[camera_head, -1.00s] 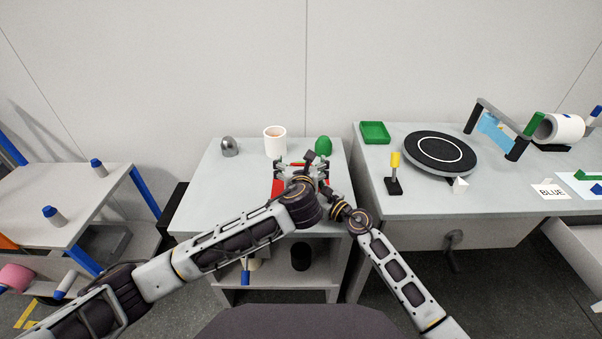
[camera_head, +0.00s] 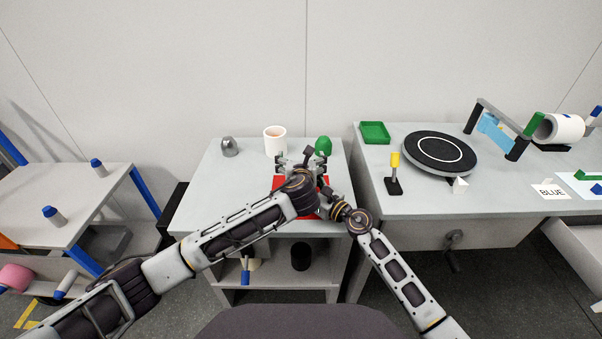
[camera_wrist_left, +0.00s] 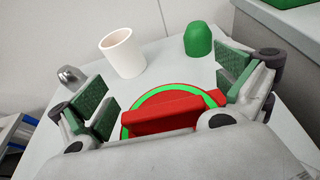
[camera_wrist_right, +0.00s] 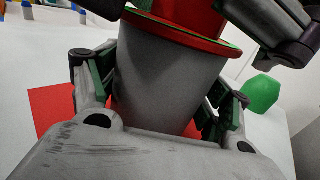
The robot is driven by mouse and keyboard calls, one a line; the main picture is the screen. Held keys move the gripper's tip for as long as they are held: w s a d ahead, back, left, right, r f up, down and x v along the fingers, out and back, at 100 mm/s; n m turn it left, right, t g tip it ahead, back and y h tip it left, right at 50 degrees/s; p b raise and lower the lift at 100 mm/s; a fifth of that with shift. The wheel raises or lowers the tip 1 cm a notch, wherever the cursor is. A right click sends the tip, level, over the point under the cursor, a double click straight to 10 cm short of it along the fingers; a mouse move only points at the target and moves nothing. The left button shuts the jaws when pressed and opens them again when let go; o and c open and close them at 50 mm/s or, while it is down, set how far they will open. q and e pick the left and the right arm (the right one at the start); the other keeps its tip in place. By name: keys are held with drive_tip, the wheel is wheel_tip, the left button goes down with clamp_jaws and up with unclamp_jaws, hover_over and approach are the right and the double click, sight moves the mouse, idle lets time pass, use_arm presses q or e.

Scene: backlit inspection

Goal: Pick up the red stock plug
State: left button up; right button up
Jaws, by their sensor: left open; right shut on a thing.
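The red stock plug (camera_wrist_left: 165,113) shows in the left wrist view as a red bar-like top inside a bright green ring. In the right wrist view the plug (camera_wrist_right: 190,18) sits at the mouth of a grey tapered container (camera_wrist_right: 165,70). My right gripper (camera_wrist_right: 160,95) is shut on that container, one finger on each side. My left gripper (camera_wrist_left: 165,95) is open, with its green-padded fingers spread either side of the plug and apart from it. In the head view my left gripper (camera_head: 302,162) hides most of the plug and container.
A red mat (camera_head: 284,183) lies on the grey table beneath the grippers. Behind stand a grey dome (camera_head: 229,148), a white cup (camera_head: 274,141) and a green dome (camera_head: 323,145). The table's left part is clear. A right-hand table holds a black turntable (camera_head: 438,152).

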use_arm(q)
drive_tip(key=shift+c, duration=0.3)
drive_tip(key=c, duration=0.9)
drive_tip(key=shift+f, duration=0.15)
drive_tip(key=shift+c, duration=0.8)
